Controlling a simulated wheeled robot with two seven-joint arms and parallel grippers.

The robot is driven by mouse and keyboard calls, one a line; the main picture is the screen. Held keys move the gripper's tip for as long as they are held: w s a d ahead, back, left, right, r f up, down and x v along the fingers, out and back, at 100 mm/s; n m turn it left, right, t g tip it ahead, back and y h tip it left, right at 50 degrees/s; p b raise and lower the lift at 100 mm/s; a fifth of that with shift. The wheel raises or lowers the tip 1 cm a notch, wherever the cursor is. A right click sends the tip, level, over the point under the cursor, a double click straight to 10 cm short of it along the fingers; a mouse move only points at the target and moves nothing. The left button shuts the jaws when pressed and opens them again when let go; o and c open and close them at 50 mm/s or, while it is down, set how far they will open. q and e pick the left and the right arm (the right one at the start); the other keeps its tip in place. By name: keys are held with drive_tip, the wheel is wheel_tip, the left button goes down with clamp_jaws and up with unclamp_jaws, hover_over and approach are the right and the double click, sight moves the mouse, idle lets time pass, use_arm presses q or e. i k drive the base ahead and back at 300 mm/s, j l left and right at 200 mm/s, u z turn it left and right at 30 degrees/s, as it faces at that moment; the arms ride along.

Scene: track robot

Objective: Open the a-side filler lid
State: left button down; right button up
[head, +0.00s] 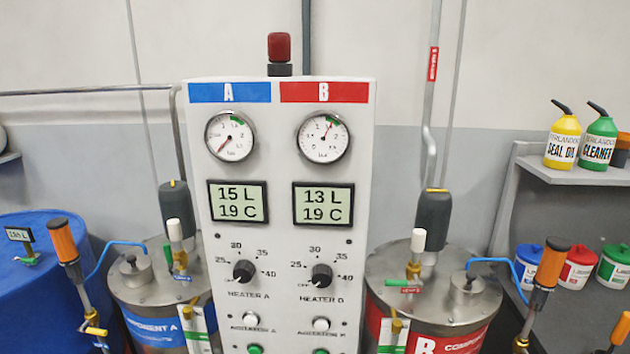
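The A-side tank (160,300) is a steel drum with a blue component A label, left of the control cabinet. On its top, at the left, sits a small round grey metal lid with a knob (130,268), which looks like the filler lid and appears closed. A thin blue pipe (112,245) arches over to just behind that lid. A matching lid (467,281) is on the red-labelled B tank (377,285) at right. Neither of my grippers is in view.
The white control cabinet (284,160) stands between the tanks. A white-capped valve (174,230) and a dark cylinder (174,200) rise from tank A. An orange-topped upright fitting (62,241) stands before the blue drum (25,275) at left. A shelf (575,174) holds bottles.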

sight(133, 265)
drive_tip(key=k+j, duration=0.1)
drive_tip(key=j, duration=0.8)
drive_tip(key=k+j, duration=0.15)
drive_tip(key=j, duration=0.3)
